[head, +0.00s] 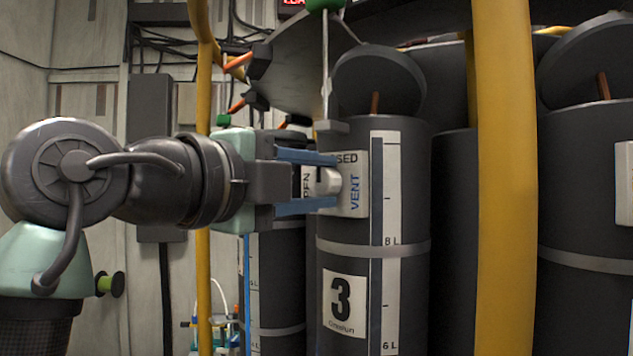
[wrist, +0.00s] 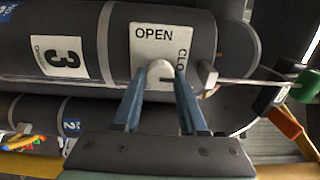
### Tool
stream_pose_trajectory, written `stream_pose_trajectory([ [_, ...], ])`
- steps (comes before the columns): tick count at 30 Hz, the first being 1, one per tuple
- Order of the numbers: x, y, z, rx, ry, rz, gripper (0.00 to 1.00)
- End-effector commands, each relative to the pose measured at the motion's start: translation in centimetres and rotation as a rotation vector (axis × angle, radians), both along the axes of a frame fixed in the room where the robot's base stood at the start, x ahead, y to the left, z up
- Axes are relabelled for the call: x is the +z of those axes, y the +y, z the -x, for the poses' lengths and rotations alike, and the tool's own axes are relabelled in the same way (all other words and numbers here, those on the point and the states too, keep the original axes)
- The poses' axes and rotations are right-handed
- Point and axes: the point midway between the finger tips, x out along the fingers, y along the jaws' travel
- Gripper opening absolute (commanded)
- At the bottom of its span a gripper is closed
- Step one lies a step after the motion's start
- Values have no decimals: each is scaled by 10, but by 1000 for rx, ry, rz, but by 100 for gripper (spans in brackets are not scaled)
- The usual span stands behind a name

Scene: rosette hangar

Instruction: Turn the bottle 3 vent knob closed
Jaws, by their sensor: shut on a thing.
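Bottle 3 (head: 340,250) is a dark grey cylinder with a white "3" label, right of centre in the head view. It lies across the top of the wrist view (wrist: 35,30). Its white vent plate (head: 357,190) reads "VENT", with "OPEN" and partly covered "CLOSED" lettering; the plate also shows in the wrist view (wrist: 150,45). The pale vent knob (head: 328,181) sits on this plate and also shows in the wrist view (wrist: 160,74). My gripper (head: 325,182) comes from the left, its blue fingers either side of the knob and shut on it. The knob's pointer is hard to make out.
A yellow post (head: 505,180) stands right of bottle 3, and a thinner yellow pole (head: 204,200) stands behind my arm. A thin rod with a green knob (head: 325,4) rises above the bottle. Other dark bottles (head: 588,180) stand close by.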

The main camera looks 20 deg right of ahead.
Motion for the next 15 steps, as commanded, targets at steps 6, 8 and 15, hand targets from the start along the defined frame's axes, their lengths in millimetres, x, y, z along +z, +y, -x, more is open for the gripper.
stream_pose_trajectory([
  [6,0,0,0,-1,-2,-2,54],
  [8,0,0,0,-1,-1,-2,65],
  [15,0,0,0,0,0,-1,72],
])
